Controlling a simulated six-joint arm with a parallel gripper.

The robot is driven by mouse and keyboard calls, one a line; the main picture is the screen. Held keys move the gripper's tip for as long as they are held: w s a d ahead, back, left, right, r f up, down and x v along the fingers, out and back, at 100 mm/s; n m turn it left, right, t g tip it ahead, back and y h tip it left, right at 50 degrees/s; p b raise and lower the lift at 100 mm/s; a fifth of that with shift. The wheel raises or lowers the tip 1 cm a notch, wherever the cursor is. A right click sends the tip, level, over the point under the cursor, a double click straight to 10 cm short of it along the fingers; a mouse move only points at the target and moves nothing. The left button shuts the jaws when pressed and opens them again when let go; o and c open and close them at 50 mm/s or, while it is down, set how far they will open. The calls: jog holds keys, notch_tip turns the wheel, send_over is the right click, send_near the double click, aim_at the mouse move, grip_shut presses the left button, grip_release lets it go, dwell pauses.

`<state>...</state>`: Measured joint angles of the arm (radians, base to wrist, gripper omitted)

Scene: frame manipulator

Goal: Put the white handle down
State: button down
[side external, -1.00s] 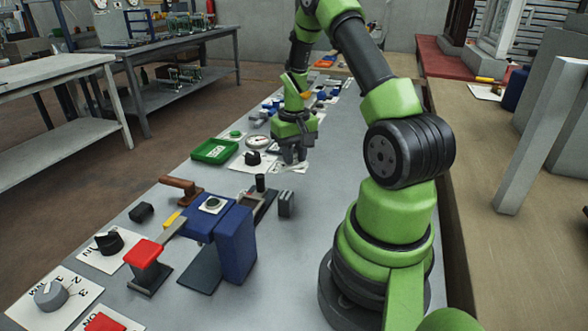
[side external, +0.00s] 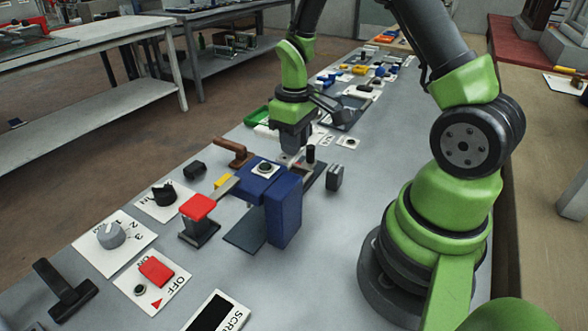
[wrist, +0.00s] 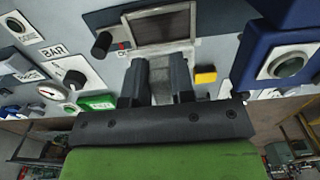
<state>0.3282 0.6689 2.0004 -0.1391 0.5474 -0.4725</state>
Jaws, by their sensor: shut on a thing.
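My gripper (side external: 292,152) is low over the bench, just behind the blue button box. In the wrist view (wrist: 160,76) its two dark fingers close on a pale grey piece (wrist: 160,78), which I take as the white handle. Most of it is hidden between the fingers and it looks grey in shadow. In the side view my gripper hides it almost wholly. I cannot tell whether it touches the bench.
The blue button box (side external: 283,210) stands close in front of my gripper. A grey framed panel (wrist: 196,22) with a black knob (wrist: 101,44) lies near the fingers. A brown handle (side external: 229,145) and a yellow block (wrist: 205,75) are also close.

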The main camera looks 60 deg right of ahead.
jog(key=shift+f, duration=3.15)
jog(key=shift+f, duration=0.1)
jog(key=c, duration=1)
grip_release()
jog(key=shift+o, duration=0.2)
